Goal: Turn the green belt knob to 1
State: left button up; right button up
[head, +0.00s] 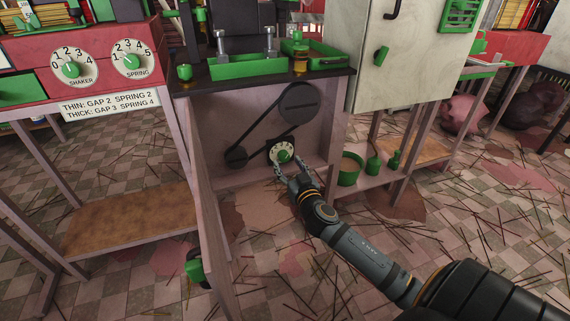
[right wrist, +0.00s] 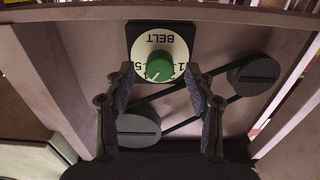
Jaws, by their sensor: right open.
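The green belt knob (head: 283,156) sits on a round white dial with a black backing, on the inner back wall of the open belt compartment. In the right wrist view the knob (right wrist: 160,66) appears upside down, with the word BELT above it and a 5 and a 1 partly visible at the sides. Its pale pointer mark points down and slightly left there; the number it meets is unclear. My right gripper (head: 291,164) is open and empty, just in front of the dial. In the wrist view its fingertips stand on either side of the knob's lower part; contact cannot be told.
A black belt runs over two pulleys (head: 299,103) behind the knob. The compartment's side walls and open door (head: 206,210) flank the space. Shaker (head: 70,69) and spring (head: 134,61) knobs are at upper left. A low shelf with green containers (head: 350,168) stands right.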

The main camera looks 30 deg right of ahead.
aim_at(285, 159)
jog(key=shift+x, duration=1.55)
grip_shut()
